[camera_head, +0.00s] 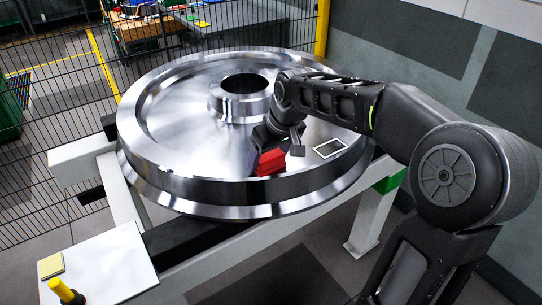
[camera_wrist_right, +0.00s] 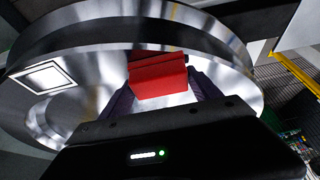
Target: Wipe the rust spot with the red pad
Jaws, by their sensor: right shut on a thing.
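The red pad (camera_head: 270,163) is at the near right of the shiny steel wheel (camera_head: 170,120), close to its rim. My right gripper (camera_head: 278,149) is above the wheel and shut on the pad. In the right wrist view the red pad (camera_wrist_right: 158,82) sits between the two dark fingers. I cannot tell whether the pad touches the wheel. A white square outline (camera_head: 331,148) lies on the wheel to the right of the pad. It also shows in the wrist view (camera_wrist_right: 42,77). No rust spot can be made out. My left gripper is not in view.
The wheel's hub (camera_head: 240,98) rises at its middle. The wheel rests on a pale frame (camera_head: 372,215). A white side plate (camera_head: 105,265) at lower left holds a yellow pad (camera_head: 51,266) and a yellow peg (camera_head: 62,290). A wire fence (camera_head: 45,150) stands behind at left.

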